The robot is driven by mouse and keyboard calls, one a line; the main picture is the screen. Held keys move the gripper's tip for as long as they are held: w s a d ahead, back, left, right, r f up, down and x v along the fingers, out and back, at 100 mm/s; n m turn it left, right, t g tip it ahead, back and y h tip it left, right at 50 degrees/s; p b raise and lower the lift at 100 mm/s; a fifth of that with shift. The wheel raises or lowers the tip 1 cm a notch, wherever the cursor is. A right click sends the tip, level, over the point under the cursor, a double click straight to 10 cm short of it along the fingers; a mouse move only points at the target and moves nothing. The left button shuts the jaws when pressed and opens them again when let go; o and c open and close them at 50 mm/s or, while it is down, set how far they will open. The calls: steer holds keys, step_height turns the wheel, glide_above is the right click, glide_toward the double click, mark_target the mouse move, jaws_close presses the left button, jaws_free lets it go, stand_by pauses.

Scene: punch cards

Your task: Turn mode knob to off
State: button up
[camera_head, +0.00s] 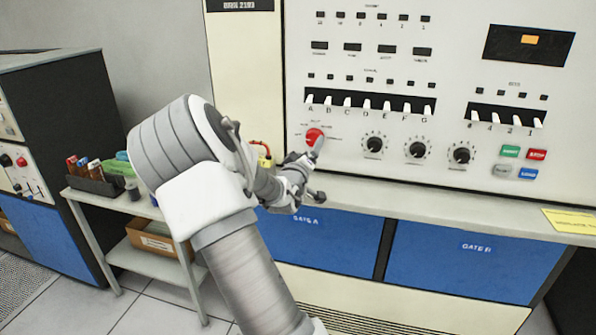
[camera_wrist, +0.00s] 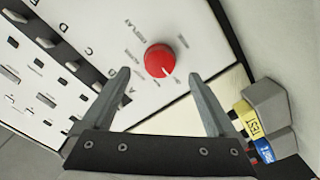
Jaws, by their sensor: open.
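The mode knob is a round red knob (camera_head: 314,137) on the white control panel (camera_head: 460,170), below the lettered switches and left of the black dials. In the wrist view the red knob (camera_wrist: 160,61) shows a white pointer mark at its lower right edge, with small printed labels around it, too small to read surely. My gripper (camera_head: 313,168) is in front of the panel beside the knob. In the wrist view its two fingers (camera_wrist: 164,90) are apart, with the knob just beyond and between their tips. Nothing is held, and no finger visibly touches the knob.
Black dials (camera_head: 417,150) sit right of the knob, and white lever switches (camera_head: 367,104) above it. Coloured buttons (camera_head: 510,151) are farther right. A ledge (camera_head: 430,213) runs below the panel. Yellow and blue tagged items (camera_wrist: 250,122) lie close to the right finger. A cart (camera_head: 150,262) stands left.

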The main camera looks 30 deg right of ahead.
steer(key=v, duration=1.2)
steer(key=shift+s+f, duration=0.1)
